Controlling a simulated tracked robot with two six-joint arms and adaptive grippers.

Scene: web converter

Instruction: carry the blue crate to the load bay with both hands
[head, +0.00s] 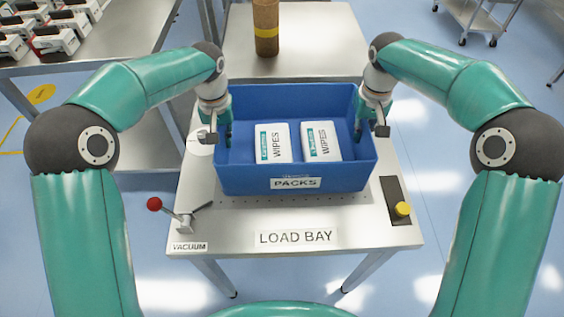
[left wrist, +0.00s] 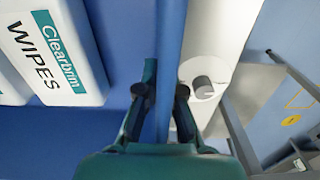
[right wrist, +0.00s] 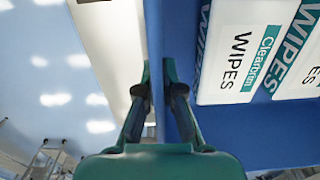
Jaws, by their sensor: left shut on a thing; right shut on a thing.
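The blue crate (head: 230,180), labelled PACKS, is over the table marked LOAD BAY (head: 345,237) in the head view. I cannot tell whether it rests on the table or hangs just above it. Two white packs of wipes (head: 272,143) (head: 321,141) lie inside. My left gripper (head: 222,137) is shut on the crate's left wall, which runs between its fingers in the left wrist view (left wrist: 161,100). My right gripper (head: 367,130) is shut on the right wall, also between its fingers in the right wrist view (right wrist: 158,95). The crate looks level.
A red-knobbed vacuum lever (head: 155,204) stands at the table's front left. A yellow button (head: 403,209) on a dark plate is at the right. Behind is another metal table with a brown roll (head: 266,28). A bench with several packs is at the upper left.

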